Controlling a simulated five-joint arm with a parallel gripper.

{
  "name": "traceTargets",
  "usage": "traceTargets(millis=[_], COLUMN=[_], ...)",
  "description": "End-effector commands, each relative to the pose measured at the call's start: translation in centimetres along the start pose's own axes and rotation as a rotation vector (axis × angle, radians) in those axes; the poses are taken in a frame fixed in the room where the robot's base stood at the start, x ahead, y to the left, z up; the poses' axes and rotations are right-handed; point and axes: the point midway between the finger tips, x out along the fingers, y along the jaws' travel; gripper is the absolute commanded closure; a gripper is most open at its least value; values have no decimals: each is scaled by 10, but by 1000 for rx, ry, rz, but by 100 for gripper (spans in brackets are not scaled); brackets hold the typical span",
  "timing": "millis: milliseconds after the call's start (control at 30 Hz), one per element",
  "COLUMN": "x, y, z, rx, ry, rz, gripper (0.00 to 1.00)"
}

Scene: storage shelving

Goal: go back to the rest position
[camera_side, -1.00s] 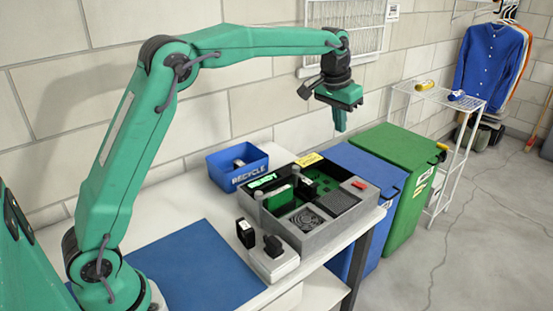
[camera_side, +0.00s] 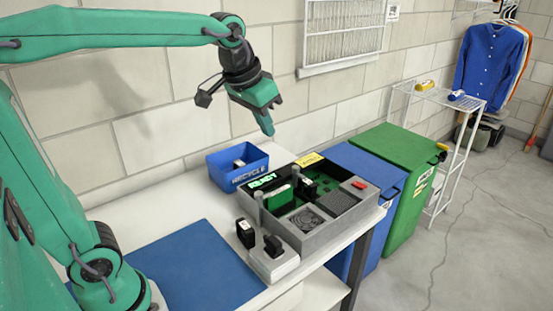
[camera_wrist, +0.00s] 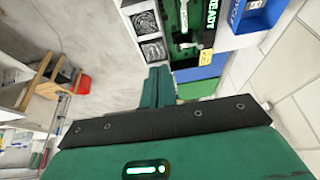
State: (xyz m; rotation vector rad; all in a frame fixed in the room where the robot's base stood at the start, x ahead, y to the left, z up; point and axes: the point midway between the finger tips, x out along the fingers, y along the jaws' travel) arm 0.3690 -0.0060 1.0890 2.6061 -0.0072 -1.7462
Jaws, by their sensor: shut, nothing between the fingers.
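My gripper (camera_side: 268,124) is in the air above the back of the white table, in front of the block wall. Its green fingers point down and slightly right, and they are shut and empty. In the wrist view the two fingers (camera_wrist: 158,85) lie side by side. Nothing touches the gripper.
A blue RECYCLE bin (camera_side: 232,180) stands on the table below the gripper. A blue mat (camera_side: 195,268) and a small white block with black plugs (camera_side: 272,262) lie nearer. Blue (camera_side: 362,165) and green (camera_side: 405,150) large bins stand beyond the table. The air around the gripper is free.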

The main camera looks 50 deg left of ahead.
Motion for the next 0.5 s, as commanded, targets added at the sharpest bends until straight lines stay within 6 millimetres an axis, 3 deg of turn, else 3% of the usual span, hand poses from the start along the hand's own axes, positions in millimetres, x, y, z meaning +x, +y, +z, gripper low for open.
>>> traceTargets(millis=[233,500], x=[-8,-2], y=[-3,-5], z=[58,119], rx=[0,1], ry=[38,77], rz=[-2,-4], gripper=[100,100])
